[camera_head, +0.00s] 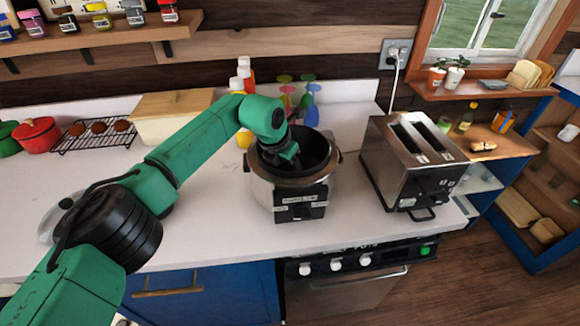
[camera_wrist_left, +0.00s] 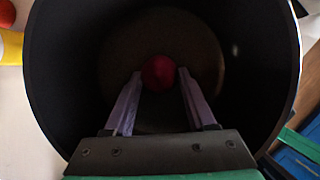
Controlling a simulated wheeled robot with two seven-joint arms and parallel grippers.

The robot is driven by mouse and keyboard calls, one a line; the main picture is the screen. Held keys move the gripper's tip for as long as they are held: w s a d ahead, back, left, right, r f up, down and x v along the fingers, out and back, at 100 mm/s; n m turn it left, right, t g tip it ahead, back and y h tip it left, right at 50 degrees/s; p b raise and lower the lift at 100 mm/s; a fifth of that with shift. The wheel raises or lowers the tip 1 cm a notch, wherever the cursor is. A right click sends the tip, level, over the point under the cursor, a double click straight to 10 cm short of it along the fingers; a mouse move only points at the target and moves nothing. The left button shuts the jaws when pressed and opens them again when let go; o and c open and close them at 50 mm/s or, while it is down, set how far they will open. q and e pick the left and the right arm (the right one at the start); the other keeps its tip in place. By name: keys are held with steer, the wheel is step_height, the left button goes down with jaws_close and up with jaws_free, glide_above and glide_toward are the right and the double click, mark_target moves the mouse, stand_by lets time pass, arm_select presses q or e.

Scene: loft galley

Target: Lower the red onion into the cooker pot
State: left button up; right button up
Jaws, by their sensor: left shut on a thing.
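The cooker pot (camera_head: 262,187) is a silver cooker with a dark, open inside, standing on the white counter. My left arm reaches over it, and my left gripper (camera_head: 287,158) points down into its mouth. In the left wrist view the dark pot wall (camera_wrist_left: 70,60) surrounds the gripper. The red onion (camera_wrist_left: 159,72) is between the fingertips of my left gripper (camera_wrist_left: 158,80), which is shut on it, inside the pot's rim. The onion is hidden in the head view. How far it is above the pot's floor I cannot tell. My right gripper is out of view.
A silver toaster (camera_head: 415,165) stands right of the cooker. Bottles (camera_head: 245,75) and colourful utensils (camera_head: 300,95) stand behind it. A bread box (camera_head: 172,115), a rack with brown buns (camera_head: 98,128) and a red pot (camera_head: 37,134) are on the left. The counter front is clear.

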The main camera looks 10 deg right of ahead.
arm_select(q)
steer(key=o, duration=1.4)
steer(key=shift+o, duration=0.2)
steer(key=shift+r, duration=0.1)
